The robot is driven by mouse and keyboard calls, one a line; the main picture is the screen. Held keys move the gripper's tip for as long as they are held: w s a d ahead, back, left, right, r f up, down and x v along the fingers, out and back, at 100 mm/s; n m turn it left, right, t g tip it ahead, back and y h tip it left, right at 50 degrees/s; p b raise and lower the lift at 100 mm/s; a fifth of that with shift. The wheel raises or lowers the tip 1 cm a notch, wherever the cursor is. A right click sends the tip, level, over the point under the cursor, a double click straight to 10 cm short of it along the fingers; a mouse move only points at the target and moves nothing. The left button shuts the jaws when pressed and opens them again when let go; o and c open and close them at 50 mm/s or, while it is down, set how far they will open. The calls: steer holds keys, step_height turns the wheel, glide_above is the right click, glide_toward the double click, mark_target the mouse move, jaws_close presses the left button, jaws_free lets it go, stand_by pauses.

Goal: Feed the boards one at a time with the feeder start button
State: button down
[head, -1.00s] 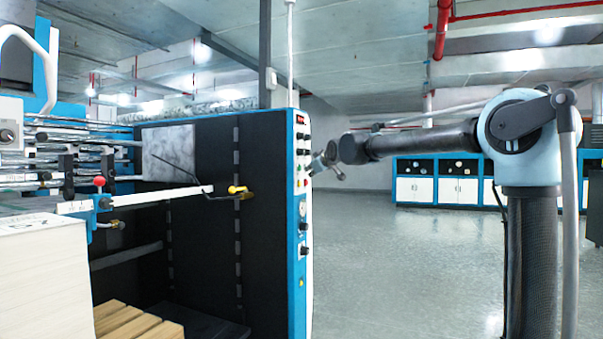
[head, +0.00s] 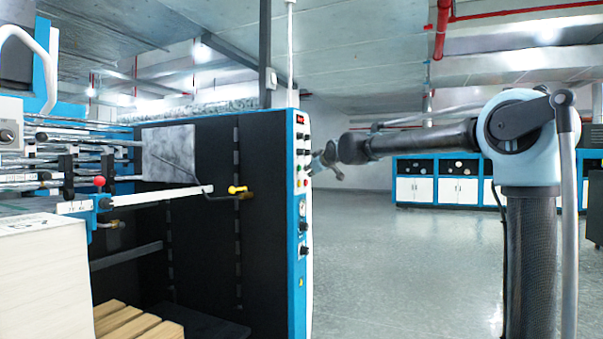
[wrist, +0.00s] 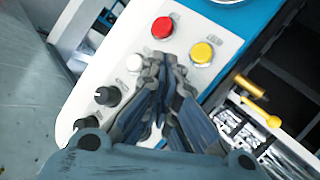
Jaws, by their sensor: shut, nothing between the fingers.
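My gripper (head: 320,163) is shut and empty at the control panel (head: 303,240) on the front edge of the machine. In the wrist view its fingertips (wrist: 162,62) lie over the white panel, among a red button (wrist: 162,27), a yellow button (wrist: 202,53) and a white button (wrist: 135,63). The fingers hide the panel spot beneath them. I cannot tell whether the tips touch a button, nor read the labels. A tall stack of pale boards (head: 42,280) stands at the left in the head view.
Black knobs (wrist: 107,96) sit on the panel beside my fingers. A yellow-handled valve (head: 237,189) is on the machine's dark side. Wooden slats (head: 135,325) lie low by the stack. Open grey floor (head: 400,260) spreads to the right, with white cabinets (head: 440,190) behind.

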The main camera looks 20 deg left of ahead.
steer(key=shift+a, duration=0.35)
steer(key=shift+a, duration=0.35)
stand_by(0.8)
steer(key=shift+d, duration=0.15)
steer(key=shift+s+d, duration=0.1)
steer(key=shift+d, duration=0.55)
